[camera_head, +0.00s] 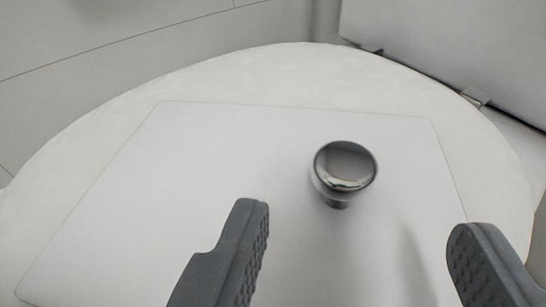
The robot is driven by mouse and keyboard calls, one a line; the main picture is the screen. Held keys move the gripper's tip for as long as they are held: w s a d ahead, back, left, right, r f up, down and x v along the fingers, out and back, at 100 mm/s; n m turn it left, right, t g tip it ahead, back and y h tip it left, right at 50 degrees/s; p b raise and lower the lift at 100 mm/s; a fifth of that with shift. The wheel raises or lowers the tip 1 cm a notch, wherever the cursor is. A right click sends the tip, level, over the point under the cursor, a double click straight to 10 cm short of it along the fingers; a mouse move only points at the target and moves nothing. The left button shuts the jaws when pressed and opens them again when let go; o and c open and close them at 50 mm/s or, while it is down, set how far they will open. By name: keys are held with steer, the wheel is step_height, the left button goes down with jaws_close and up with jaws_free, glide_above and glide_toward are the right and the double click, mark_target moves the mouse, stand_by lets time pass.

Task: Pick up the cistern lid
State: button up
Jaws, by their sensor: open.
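The cistern lid (200,165) is a flat white panel with rounded corners, lying on a larger round white surface. A shiny dark metal knob (345,168) stands up from it, right of the middle of the view. My gripper (358,225) is open, with one grey ridged finger at the lower left and the other at the lower right. The knob appears between the two fingers, a little beyond their tips, and touches neither. The lid's near edge is outside the view.
The round white surface (300,65) extends around the lid. A pale upright panel (460,45) with small metal hinge-like fittings (474,97) stands at the back right. A light wall (90,60) with seams is at the back left. The top of the lid is clear apart from the knob.

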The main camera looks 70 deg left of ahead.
mark_target(346, 177)
steer(key=b+x, duration=0.1)
steer(key=x, duration=0.1)
steer(key=b+x, duration=0.1)
steer(key=x, duration=0.2)
steer(key=shift+s+f, duration=0.15)
steer(key=shift+f, duration=0.1)
steer(key=shift+w+a+f, duration=0.1)
steer(key=shift+w+a, duration=0.2)
steer(key=shift+a, duration=0.15)
jaws_close()
